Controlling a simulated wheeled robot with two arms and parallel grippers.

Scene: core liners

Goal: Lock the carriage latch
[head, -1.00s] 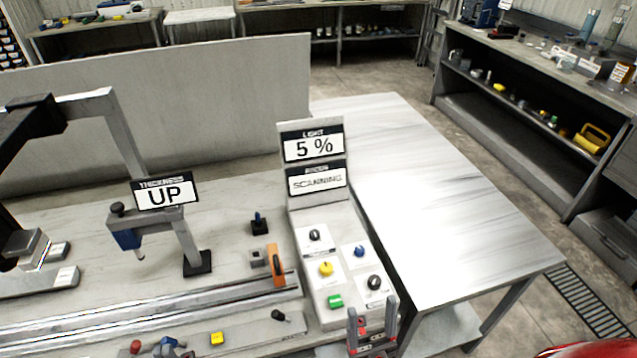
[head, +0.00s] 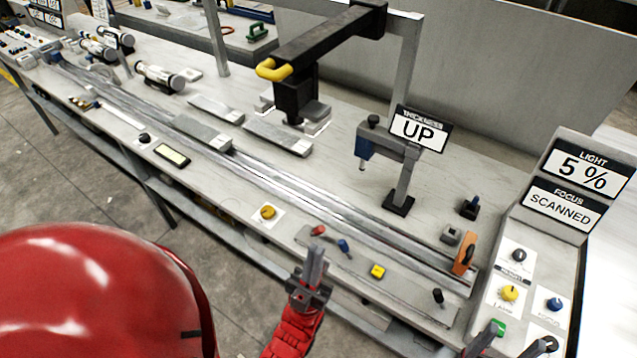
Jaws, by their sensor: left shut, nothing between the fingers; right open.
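A long metal rail (head: 300,192) runs along the bench and carries a flat grey carriage plate (head: 203,132). Small levers and knobs along its front include a red one (head: 318,230), a blue one (head: 343,246) and a black one (head: 438,296). An orange lever (head: 464,256) stands at the rail's right end. I cannot tell which of these is the carriage latch. My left gripper (head: 316,250) is shut and empty, pointing up just in front of the bench edge, below the red and blue levers. My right gripper (head: 512,342) is open at the lower right, over the control panel.
The control panel (head: 530,262) has several knobs; its signs read "5 %" and "SCANNED". A thickness gauge (head: 390,150) with an "UP" sign and a black arm with a yellow handle (head: 272,70) stand behind the rail. A yellow button (head: 377,271) and a yellow knob (head: 268,212) sit in front.

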